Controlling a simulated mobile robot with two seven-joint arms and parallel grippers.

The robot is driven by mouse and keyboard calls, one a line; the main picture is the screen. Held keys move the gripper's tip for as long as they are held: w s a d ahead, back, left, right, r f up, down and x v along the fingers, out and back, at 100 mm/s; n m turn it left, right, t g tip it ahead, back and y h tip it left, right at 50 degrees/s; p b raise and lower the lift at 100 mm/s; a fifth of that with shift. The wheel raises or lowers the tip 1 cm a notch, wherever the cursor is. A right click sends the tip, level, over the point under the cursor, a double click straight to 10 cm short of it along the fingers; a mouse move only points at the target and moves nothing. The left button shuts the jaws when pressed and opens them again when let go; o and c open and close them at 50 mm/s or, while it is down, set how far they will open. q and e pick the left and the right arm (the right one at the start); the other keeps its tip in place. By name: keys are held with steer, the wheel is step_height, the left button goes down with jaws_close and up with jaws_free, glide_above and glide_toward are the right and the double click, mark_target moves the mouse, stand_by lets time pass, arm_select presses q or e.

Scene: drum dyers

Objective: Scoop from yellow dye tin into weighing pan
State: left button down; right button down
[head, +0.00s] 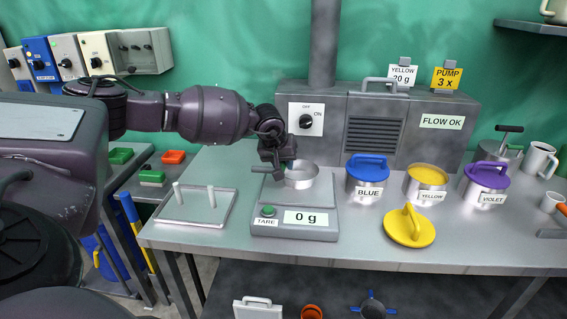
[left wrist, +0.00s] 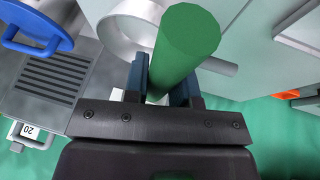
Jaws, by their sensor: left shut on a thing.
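The open yellow dye tin (head: 424,186), labelled YELLOW, holds yellow dye; its yellow lid (head: 409,227) lies on the bench in front. The round weighing pan (head: 302,177) sits on the scale (head: 295,220), which reads 0 g; the pan also shows in the left wrist view (left wrist: 122,30). My left gripper (head: 281,162) is just over the pan's left side. In the left wrist view, its jaws are shut on a green cylindrical handle (left wrist: 186,45). What the handle belongs to is hidden. My right gripper is not in view.
The lidded blue tin (head: 367,185) stands between the scale and the yellow tin. The lidded violet tin (head: 484,186) is to the right. A tray with two white pegs (head: 195,213) lies left of the scale. A grey machine (head: 380,130) stands behind.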

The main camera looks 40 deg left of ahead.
arm_select(q)
steer(key=shift+r, duration=0.1)
steer(key=shift+r+y, duration=0.1)
steer(key=shift+y, duration=0.2)
steer(key=shift+r+g+y+p, duration=0.15)
steer(key=shift+g+y+p, duration=0.35)
steer(key=shift+y+p, duration=0.1)
steer(key=shift+m+y, duration=0.3)
steer(key=shift+y, duration=0.2)
steer(key=shift+a, duration=0.1)
steer(key=shift+s+g+y, duration=0.1)
steer(key=shift+g+y, duration=0.2)
steer(key=shift+g, duration=0.1)
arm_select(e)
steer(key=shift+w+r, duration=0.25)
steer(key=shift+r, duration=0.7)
